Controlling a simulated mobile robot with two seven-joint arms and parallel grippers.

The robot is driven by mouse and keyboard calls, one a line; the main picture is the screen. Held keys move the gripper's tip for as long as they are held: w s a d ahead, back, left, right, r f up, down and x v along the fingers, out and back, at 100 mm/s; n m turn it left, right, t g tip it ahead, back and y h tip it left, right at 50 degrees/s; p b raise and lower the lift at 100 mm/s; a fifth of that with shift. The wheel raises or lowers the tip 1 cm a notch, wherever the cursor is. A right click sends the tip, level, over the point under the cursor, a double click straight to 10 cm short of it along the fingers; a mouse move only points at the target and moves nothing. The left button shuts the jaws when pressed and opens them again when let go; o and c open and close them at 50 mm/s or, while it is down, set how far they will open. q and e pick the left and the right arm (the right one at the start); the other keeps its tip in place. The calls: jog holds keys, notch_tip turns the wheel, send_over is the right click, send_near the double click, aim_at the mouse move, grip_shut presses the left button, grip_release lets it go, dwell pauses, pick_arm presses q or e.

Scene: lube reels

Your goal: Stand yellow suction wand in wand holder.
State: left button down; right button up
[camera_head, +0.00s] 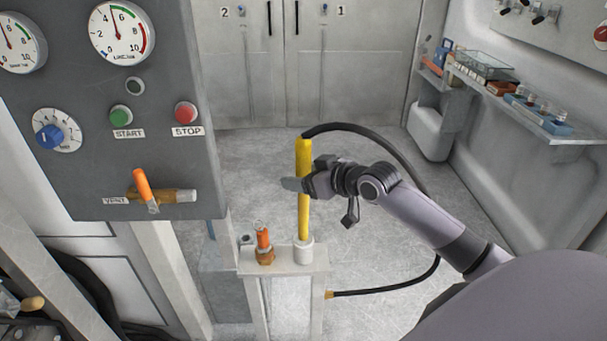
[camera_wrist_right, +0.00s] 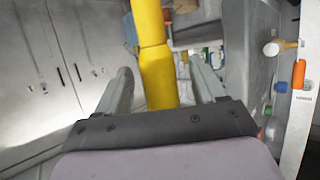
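The yellow suction wand (camera_head: 304,220) stands upright in the head view, its lower end in the white cup of the wand holder (camera_head: 303,252). How deep it sits cannot be seen. A black hose runs from its top. My right gripper (camera_head: 296,184) is at the wand's middle height. In the right wrist view, the wand (camera_wrist_right: 158,75) passes between the two fingers of this gripper (camera_wrist_right: 160,68), with gaps showing on both sides, so the gripper is open around it. The holder is out of the wrist view. My left gripper is not in view.
The black hose (camera_head: 411,178) loops right and down to a fitting on the holder post. An orange-topped brass fitting (camera_head: 264,245) stands left of the cup. A gauge panel (camera_head: 110,90) with an orange-handled valve is at left. A shelf (camera_head: 530,112) lines the right wall.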

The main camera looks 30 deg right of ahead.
jog(key=v, duration=0.7)
dwell(0.5)
dwell(0.3)
jog(key=s+a+f+g+p, duration=0.1)
jog(key=s+a+f+p, duration=0.1)
jog(key=s+a+f, duration=0.6)
jog(key=s+a+f+g+h+p, duration=0.1)
jog(key=s+a+f, duration=0.6)
jog(key=s+f, duration=0.4)
notch_tip(320, 180, down, 3)
jog(key=shift+s+a+r+g+p, duration=0.2)
jog(key=shift+s+a+g+p, duration=0.1)
jog(key=shift+s+a+p, duration=0.1)
